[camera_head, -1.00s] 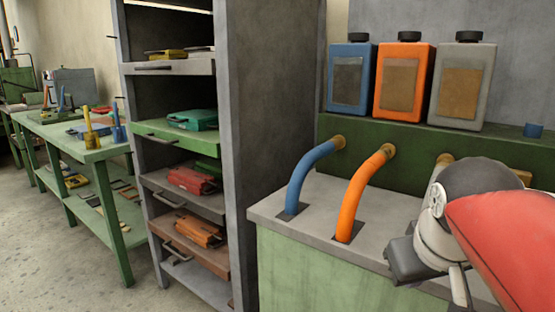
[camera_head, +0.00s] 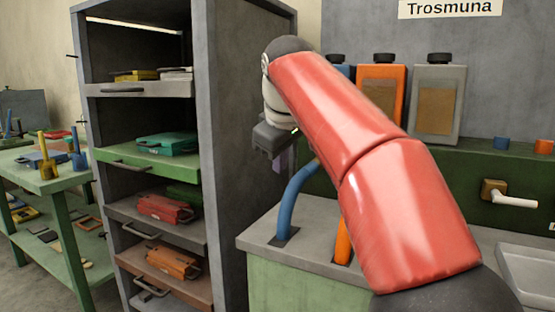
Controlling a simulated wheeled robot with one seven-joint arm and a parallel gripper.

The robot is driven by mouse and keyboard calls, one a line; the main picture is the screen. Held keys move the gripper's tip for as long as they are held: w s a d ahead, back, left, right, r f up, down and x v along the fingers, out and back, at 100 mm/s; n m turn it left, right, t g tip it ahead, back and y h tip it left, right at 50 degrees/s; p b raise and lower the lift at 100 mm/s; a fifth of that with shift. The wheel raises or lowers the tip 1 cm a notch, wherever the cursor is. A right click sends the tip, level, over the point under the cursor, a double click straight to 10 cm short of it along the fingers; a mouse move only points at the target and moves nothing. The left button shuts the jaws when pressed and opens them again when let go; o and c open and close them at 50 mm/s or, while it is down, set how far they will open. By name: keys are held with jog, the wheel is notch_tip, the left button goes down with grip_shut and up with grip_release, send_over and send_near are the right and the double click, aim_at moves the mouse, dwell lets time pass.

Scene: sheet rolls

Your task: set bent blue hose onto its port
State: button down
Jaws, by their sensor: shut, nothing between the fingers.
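The bent blue hose (camera_head: 291,204) rises from a dark slot in the grey counter and curves up to the right. Its upper end and its port are hidden behind my red arm, so I cannot tell whether they touch. My gripper (camera_head: 284,158) is shut and empty, in front of the shelf unit's side and just above and left of the hose's bend. The fingers are small and dim in this view. I cannot tell whether they touch the hose.
An orange hose (camera_head: 343,242) stands right of the blue one, mostly behind my arm. Blue, orange (camera_head: 381,85) and grey (camera_head: 438,100) canisters stand on the green ledge. A brass fitting with a white pipe (camera_head: 513,199) and a basin (camera_head: 528,275) are at right. A shelf unit (camera_head: 228,130) stands left.

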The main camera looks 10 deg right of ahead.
jog(key=w+f, duration=0.2)
jog(key=w+d+f, duration=0.1)
jog(key=f, duration=0.1)
jog(key=w+d+f, duration=0.1)
jog(key=w+f, duration=0.1)
jog(key=f, duration=0.1)
jog(key=shift+w, duration=0.3)
jog(key=shift+w+d+f, duration=0.2)
jog(key=shift+w+d, duration=0.15)
jog(key=shift+w, duration=0.05)
